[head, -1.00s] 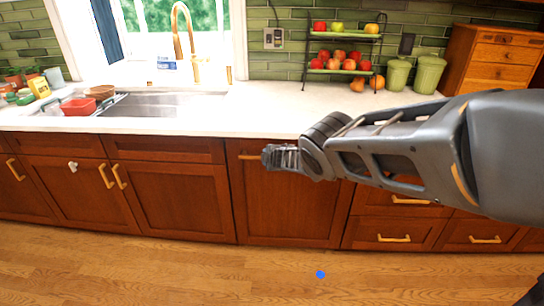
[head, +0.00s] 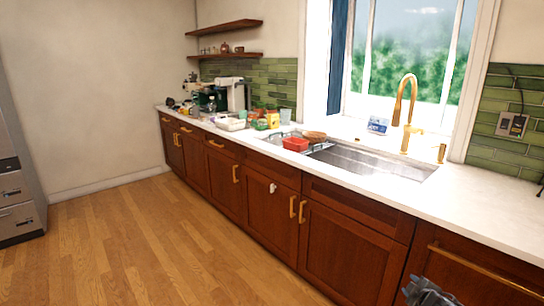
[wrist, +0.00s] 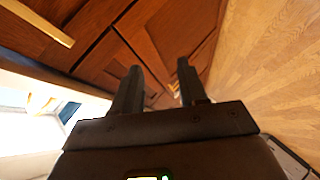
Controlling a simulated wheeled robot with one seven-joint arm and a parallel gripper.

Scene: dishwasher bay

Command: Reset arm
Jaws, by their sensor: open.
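My gripper (wrist: 160,88) is open and empty in the wrist view. Its two dark fingers are apart, with the brown cabinet fronts (wrist: 150,40) beyond them. In the head view only a dark part of my gripper (head: 428,292) shows at the bottom right edge, in front of the cabinet with a long gold handle (head: 480,270). The rest of my arm is out of the head view.
The white counter (head: 465,205) holds a sink (head: 375,163) with a gold faucet (head: 405,105), a red container (head: 295,144) and a coffee machine (head: 232,92). The wooden floor (head: 140,235) is clear. A grey appliance (head: 15,200) stands at the left.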

